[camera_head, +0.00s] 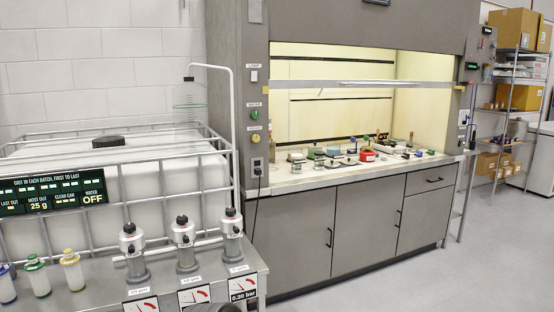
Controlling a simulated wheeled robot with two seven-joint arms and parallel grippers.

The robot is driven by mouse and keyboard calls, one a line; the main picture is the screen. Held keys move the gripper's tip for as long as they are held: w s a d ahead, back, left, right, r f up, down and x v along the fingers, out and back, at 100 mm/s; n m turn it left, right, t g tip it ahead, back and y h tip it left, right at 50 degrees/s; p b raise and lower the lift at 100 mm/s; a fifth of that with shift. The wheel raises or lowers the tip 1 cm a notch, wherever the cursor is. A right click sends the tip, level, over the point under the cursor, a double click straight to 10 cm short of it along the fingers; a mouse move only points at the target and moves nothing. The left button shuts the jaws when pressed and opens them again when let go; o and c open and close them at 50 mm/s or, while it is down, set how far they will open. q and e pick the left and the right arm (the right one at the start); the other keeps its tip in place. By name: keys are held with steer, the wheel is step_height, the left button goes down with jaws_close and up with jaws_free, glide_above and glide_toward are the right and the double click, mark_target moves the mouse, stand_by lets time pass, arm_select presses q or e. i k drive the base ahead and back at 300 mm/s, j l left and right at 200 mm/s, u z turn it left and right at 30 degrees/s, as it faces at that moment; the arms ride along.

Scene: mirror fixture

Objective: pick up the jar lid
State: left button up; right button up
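I cannot single out the jar lid. Several small jars, dishes and round pieces stand on the pale worktop (300,180) of the fume hood, too small to name surely. Among them are a red container (367,156), a green round piece (316,154) and a dark low block or box (333,150). Neither of my grippers is in view.
A caged white tank (165,172) with a black cap (108,141) stands at left. In front, a metal bench holds several valves (186,245) and small bottles (73,270). The hood's raised sash (350,84) leaves its front open. Floor (460,275) is clear at right.

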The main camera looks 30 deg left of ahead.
mark_target(331, 164)
steer(key=i+l+u, duration=0.1)
steer(key=i+u, duration=0.2)
steer(key=i+l+u, duration=0.15)
steer(key=i+u, duration=0.2)
steer(key=i+l+u, duration=0.4)
steer(key=i+l, duration=0.85)
steer(key=i+l+u, duration=0.1)
steer(key=i+l, duration=0.8)
steer(key=l, duration=0.1)
